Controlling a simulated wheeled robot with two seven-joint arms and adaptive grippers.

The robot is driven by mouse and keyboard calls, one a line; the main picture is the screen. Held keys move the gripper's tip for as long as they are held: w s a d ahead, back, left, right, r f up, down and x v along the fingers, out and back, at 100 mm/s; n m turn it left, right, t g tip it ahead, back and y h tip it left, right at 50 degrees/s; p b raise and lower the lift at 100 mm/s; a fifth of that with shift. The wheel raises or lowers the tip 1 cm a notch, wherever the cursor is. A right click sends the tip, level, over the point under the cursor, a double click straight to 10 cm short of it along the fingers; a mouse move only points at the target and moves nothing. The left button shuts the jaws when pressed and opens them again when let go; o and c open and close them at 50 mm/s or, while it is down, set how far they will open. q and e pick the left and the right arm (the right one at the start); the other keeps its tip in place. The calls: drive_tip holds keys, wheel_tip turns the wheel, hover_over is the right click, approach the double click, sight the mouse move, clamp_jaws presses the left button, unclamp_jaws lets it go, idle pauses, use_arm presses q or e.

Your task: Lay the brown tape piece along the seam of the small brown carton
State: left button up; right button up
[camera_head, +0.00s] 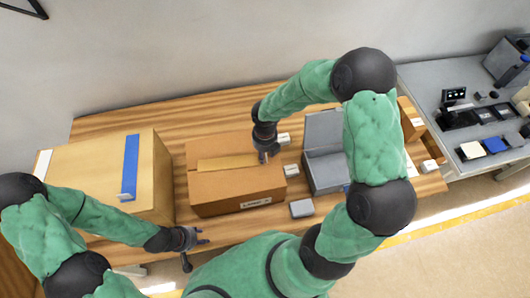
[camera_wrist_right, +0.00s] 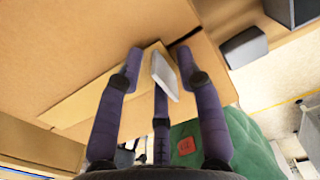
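The small brown carton (camera_head: 235,190) stands in the middle of the table. The brown tape piece (camera_head: 225,163) lies flat across its top and also shows as a diagonal strip in the right wrist view (camera_wrist_right: 100,95). My right gripper (camera_head: 263,157) is low over the strip's right end. In the right wrist view its fingers (camera_wrist_right: 160,65) are spread around a pale flat tab (camera_wrist_right: 167,76), with a gap on the left side; contact on the right is unclear. My left gripper (camera_head: 201,243) is open and empty, near the table's front edge.
A large carton (camera_head: 85,170) with a blue tape strip (camera_head: 130,165) stands on the left. An open grey box (camera_head: 325,165), a small grey block (camera_head: 302,208) and small white-topped boxes (camera_head: 291,171) are right of the small carton. A grey bench (camera_head: 430,85) is at far right.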

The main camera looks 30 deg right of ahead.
wheel_tip(320, 180, up, 12)
idle(0.6)
idle(0.5)
